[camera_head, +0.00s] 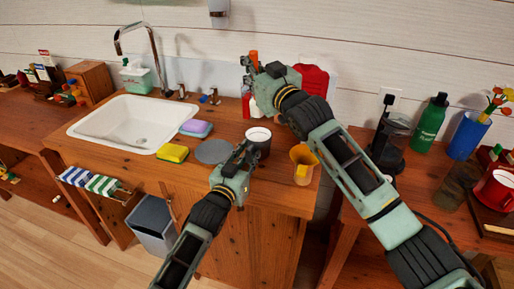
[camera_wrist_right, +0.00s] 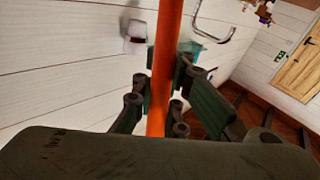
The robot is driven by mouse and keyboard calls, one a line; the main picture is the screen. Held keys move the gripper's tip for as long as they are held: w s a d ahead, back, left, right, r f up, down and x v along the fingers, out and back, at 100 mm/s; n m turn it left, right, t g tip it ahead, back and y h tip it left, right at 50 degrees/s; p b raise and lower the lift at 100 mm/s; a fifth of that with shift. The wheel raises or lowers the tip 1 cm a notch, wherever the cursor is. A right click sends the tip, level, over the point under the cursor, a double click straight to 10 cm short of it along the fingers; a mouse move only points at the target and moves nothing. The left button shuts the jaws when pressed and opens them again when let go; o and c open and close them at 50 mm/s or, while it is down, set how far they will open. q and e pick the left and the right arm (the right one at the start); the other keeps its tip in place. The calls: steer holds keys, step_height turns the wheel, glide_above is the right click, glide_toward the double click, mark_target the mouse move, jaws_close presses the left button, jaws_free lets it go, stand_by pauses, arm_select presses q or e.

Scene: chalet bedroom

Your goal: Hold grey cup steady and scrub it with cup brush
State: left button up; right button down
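The grey cup (camera_head: 263,148) stands upright on the wooden counter, dark outside with a pale inside. My left gripper (camera_head: 246,150) is at its near left side, with its fingers against or just in front of the cup. Whether they are closed on it is hidden. My right gripper (camera_head: 262,84) is above and behind the cup, shut on the cup brush (camera_head: 253,57). In the right wrist view, the brush's orange handle (camera_wrist_right: 166,60) runs between the fingers of my right gripper (camera_wrist_right: 160,95). The brush's lower end is hard to make out.
A white sink (camera_head: 118,125) lies left, with a yellow sponge (camera_head: 173,153), a purple sponge (camera_head: 196,128) and a grey disc (camera_head: 213,151) nearby. An orange cup (camera_head: 302,165) stands right of the grey cup. A red item (camera_head: 313,80) stands behind my right arm.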

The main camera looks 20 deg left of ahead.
arm_select(q)
steer(key=shift+o, duration=0.9)
steer(key=shift+s, duration=0.1)
steer(key=shift+s+f, duration=0.1)
steer(key=shift+s, duration=0.2)
steer(key=s+a, duration=0.1)
steer(key=s, duration=1)
steer(key=shift+a, duration=0.15)
steer(key=shift+s, duration=0.2)
arm_select(e)
steer(key=shift+s, duration=0.1)
